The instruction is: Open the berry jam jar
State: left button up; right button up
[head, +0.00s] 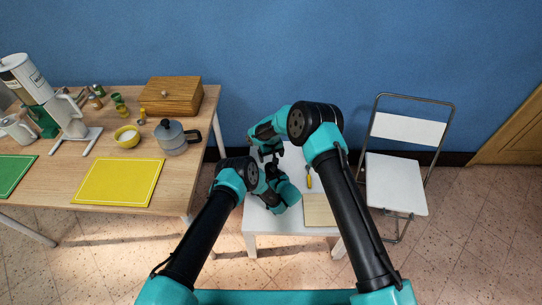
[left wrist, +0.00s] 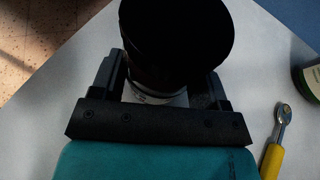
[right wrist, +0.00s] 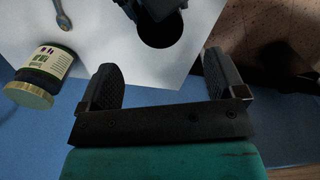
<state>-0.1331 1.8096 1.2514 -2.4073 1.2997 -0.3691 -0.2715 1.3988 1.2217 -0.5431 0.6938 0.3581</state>
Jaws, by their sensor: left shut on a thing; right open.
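My left gripper (left wrist: 160,82) is shut around a dark, round jar-like thing (left wrist: 178,40) with a pale band low on its side. Its top is a plain black disc in shadow, so I cannot tell whether that is a lid. A second jar (right wrist: 40,75), with dark contents, a white-and-green label and a gold lid, is near the white table's edge. I cannot read which jar is berry jam. My right gripper (right wrist: 160,62) is open and empty, with its fingers apart from both jars. In the head view my arms hide the jars.
A yellow-handled tool (head: 309,179) and a pale board (head: 319,210) lie on the small white table (head: 262,222). A white folding chair (head: 396,180) stands to the right. The wooden table (head: 50,180) at left holds kitchen things.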

jog(key=shift+f, duration=4.05)
jog(key=c, duration=0.9)
jog(key=shift+n, duration=1.4)
jog(key=shift+c, duration=0.2)
jog(key=shift+r, duration=1.15)
